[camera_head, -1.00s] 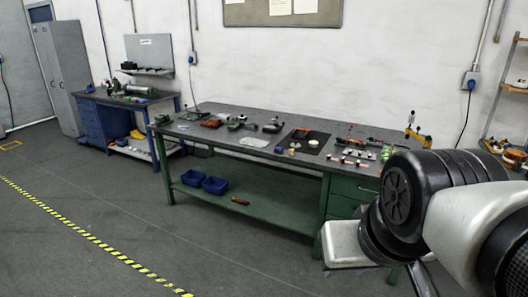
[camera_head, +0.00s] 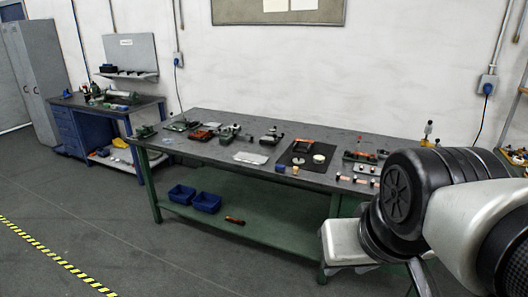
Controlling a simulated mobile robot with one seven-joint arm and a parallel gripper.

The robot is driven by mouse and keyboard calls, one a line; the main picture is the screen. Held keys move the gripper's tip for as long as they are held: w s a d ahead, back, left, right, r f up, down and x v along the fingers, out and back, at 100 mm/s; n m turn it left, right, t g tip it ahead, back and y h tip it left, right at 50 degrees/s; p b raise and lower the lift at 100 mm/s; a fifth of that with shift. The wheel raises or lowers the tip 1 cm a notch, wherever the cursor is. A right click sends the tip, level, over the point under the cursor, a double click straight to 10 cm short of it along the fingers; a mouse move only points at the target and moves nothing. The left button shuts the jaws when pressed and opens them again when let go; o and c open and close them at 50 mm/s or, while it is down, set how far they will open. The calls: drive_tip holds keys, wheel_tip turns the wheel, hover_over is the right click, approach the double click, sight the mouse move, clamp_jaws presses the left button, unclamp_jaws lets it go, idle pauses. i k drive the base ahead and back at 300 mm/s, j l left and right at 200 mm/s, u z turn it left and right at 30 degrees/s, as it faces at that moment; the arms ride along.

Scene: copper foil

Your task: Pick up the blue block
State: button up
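A small blue block (camera_head: 280,168) lies on the dark top of the green workbench (camera_head: 215,150), near its front edge. A small tan-orange block (camera_head: 295,169) is just to its right. My arm fills the lower right of the head view. A pale, box-like part (camera_head: 343,243) at its end, which looks like my gripper's body, is in front of the bench, to the right of and apart from the blue block. Its fingertips cannot be made out, so I cannot tell whether it is open or shut.
A black mat (camera_head: 307,154) with a white round item lies behind the block; a pale flat sheet (camera_head: 250,158) is to its left. Tools and parts spread along the bench. Blue bins (camera_head: 206,202) sit on the lower shelf. Floor in front (camera_head: 170,255) is clear.

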sight(279, 167)
drive_tip(key=i+j, duration=0.25)
drive_tip(key=i, duration=0.3)
drive_tip(key=i+j+z, duration=0.1)
drive_tip(key=i, duration=0.5)
drive_tip(key=i+j+z, duration=0.1)
drive_tip(key=i+j, duration=0.3)
drive_tip(key=i, duration=0.15)
drive_tip(key=i+j, duration=0.3)
drive_tip(key=i, duration=0.25)
drive_tip(key=i+j+z, duration=0.1)
drive_tip(key=i+j, duration=0.25)
drive_tip(key=i, duration=0.2)
